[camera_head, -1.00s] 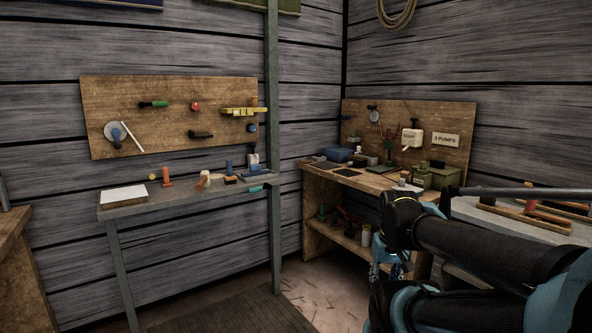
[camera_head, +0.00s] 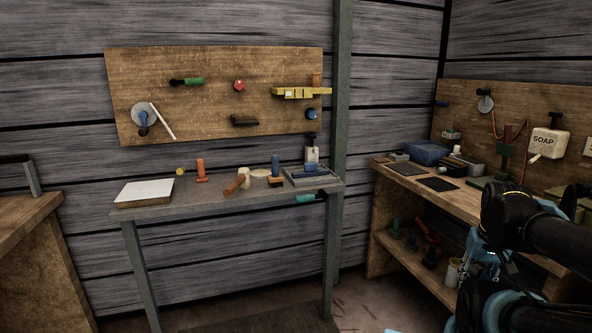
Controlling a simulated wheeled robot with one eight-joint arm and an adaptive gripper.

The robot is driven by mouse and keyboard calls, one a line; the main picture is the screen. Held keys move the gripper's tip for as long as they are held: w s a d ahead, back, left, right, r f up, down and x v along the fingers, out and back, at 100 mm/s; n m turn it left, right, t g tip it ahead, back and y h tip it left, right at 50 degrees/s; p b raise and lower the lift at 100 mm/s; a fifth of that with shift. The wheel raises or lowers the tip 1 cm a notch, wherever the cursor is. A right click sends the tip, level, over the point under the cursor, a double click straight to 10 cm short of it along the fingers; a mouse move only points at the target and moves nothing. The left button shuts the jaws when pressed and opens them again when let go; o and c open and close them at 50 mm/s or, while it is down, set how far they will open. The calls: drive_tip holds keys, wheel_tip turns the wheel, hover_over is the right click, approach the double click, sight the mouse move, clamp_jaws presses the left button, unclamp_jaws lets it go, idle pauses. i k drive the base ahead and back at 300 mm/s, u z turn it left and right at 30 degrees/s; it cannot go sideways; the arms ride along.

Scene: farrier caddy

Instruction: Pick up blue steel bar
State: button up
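I cannot single out a blue steel bar with certainty. On the narrow grey bench (camera_head: 215,208), an upright blue piece (camera_head: 275,164) stands right of centre. A small blue block (camera_head: 310,168) lies at the shallow grey tray (camera_head: 298,184) at the bench's right end. My folded arm fills the lower right. Part of what looks like my gripper (camera_head: 480,266) shows there in light blue and black, well away from the grey bench. Its fingers are too unclear to tell open from shut.
A pegboard (camera_head: 215,65) with tools hangs behind the bench. A white-topped board (camera_head: 145,191), orange pieces (camera_head: 201,170) and a teal-handled tool (camera_head: 308,198) are at the bench. A wooden workbench (camera_head: 383,200) stands right, another (camera_head: 30,210) left. A grey post (camera_head: 342,90) rises behind.

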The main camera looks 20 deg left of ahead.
sight(311, 169)
drive_tip(key=u, duration=0.65)
drive_tip(key=i, duration=0.95)
drive_tip(key=u, duration=0.65)
